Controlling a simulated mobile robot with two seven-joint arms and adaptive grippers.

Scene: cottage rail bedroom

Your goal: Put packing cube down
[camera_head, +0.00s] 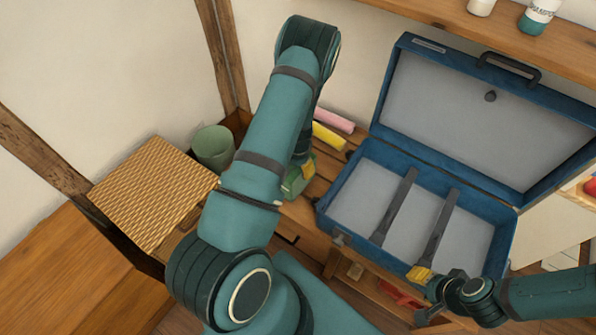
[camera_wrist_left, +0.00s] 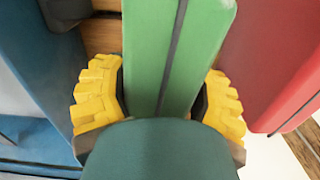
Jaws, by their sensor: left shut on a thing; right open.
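The green packing cube (camera_head: 293,186) is partly hidden behind my left arm, near the wooden table left of the suitcase. My left gripper (camera_head: 306,168) is shut on it. In the left wrist view, the cube (camera_wrist_left: 165,50) stands between the yellow fingers of the left gripper (camera_wrist_left: 160,105), with a dark seam along it. The open blue suitcase (camera_head: 335,212) lies to the right, its tray holding two dark straps and no visible cube. My right gripper (camera_head: 421,275) is open and empty at the suitcase's front edge.
Pink (camera_head: 333,119) and yellow (camera_head: 328,137) rolls lie behind the left gripper. A green cup (camera_head: 213,147) and woven box (camera_head: 150,190) stand left. A shelf (camera_head: 470,22) with bottles runs above the lid. A red thing (camera_head: 400,294) lies below the suitcase.

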